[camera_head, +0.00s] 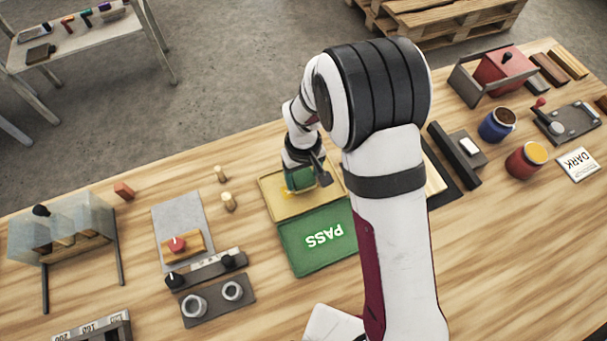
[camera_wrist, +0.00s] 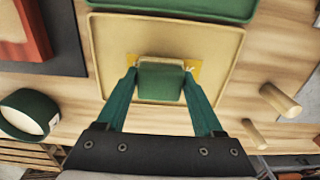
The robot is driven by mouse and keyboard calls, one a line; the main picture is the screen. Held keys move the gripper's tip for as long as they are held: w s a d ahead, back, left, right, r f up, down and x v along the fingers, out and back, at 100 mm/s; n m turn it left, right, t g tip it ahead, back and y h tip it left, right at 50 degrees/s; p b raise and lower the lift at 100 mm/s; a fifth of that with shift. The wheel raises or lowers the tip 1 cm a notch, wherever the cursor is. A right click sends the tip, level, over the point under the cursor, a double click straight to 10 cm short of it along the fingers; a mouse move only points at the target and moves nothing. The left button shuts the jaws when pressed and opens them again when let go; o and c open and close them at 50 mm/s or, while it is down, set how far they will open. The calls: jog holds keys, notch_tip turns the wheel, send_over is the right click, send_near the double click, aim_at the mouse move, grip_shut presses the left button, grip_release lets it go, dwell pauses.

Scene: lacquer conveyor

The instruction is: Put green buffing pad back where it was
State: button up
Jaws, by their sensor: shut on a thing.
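The green buffing pad (camera_head: 299,180) is a small green block over the tan tray (camera_head: 276,207). My gripper (camera_head: 304,170) reaches down from above and is shut on it. In the wrist view the pad (camera_wrist: 161,82) sits between the two teal fingers of my gripper (camera_wrist: 160,76). A yellow patch (camera_wrist: 133,60) on the tray (camera_wrist: 110,37) shows around the pad. I cannot tell whether the pad touches the tray. My arm hides part of the table to the right of the tray in the head view.
The green PASS tray (camera_head: 318,240) adjoins the tan tray's near side. A round dark-green item (camera_wrist: 28,112) lies at left in the wrist view.

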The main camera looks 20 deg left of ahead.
aim_at(304, 178)
jog(key=shift+f, duration=0.15)
jog(key=o, duration=1.5)
notch_tip(304, 178, up, 12)
jog(key=r, duration=0.1)
jog(key=s+d+r+m, duration=0.2)
jog(key=d+r+m, duration=0.15)
jog(key=d, duration=0.45)
jog(key=s+d+r+m+y, duration=0.1)
jog(key=s+d+r+m, duration=0.3)
jog(key=s+d+m, duration=0.7)
jog(key=s+d, duration=0.2)
jog(key=s, duration=0.2)
jog(key=shift+s+y, duration=0.4)
